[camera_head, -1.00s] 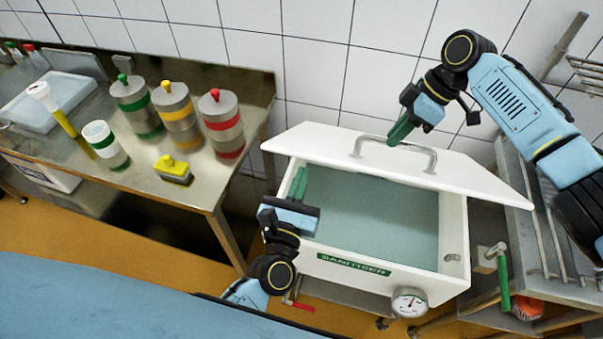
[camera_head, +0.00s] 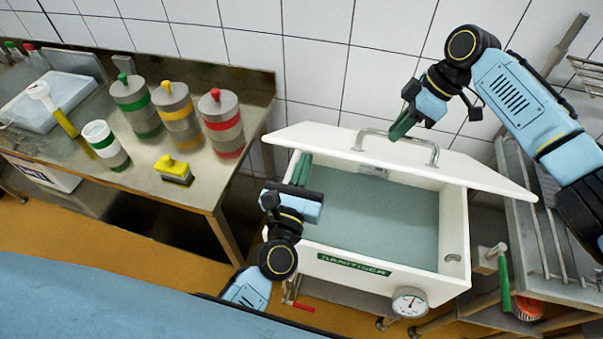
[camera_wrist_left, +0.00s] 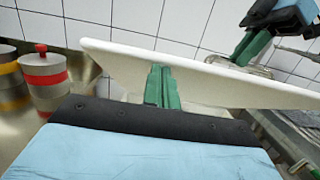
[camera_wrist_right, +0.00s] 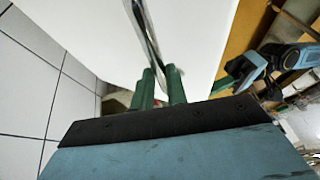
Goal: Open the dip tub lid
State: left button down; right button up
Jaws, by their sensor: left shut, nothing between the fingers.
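The dip tub (camera_head: 445,230) is a white box labelled SANITISER, with blue-green liquid inside. Its white lid (camera_head: 310,140) is raised and tilted up over the back, leaving the front of the tub uncovered. A metal bar handle (camera_head: 433,152) sits on the lid. My right gripper (camera_head: 400,130) is at the handle; in the right wrist view its green fingers (camera_wrist_right: 160,88) are slightly apart with the bar between them. My left gripper (camera_head: 302,168) is shut and empty above the tub's left side. In the left wrist view its fingertips (camera_wrist_left: 162,85) are close against the lid's edge; contact is unclear.
A steel table (camera_head: 215,185) on the left carries several banded canisters, a green-banded cup (camera_head: 105,145) and a yellow block (camera_head: 173,170). A dial gauge (camera_head: 410,303) is on the tub's front. A steel rack (camera_head: 540,225) stands on the right. A tiled wall is behind.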

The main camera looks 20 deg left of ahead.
jog(key=o, duration=0.4)
jog(key=shift+s+d+f, duration=0.1)
jog(key=shift+s+f, duration=0.1)
jog(key=shift+f, duration=0.55)
pick_arm(q)
jog(key=shift+w+r, duration=0.45)
jog(key=shift+w, duration=0.05)
pick_arm(e)
jog(key=shift+o, duration=0.2)
jog(key=shift+r, duration=0.1)
pick_arm(q)
jog(key=shift+f, duration=0.1)
pick_arm(e)
jog(key=shift+w+r, duration=0.1)
jog(key=shift+r, duration=0.05)
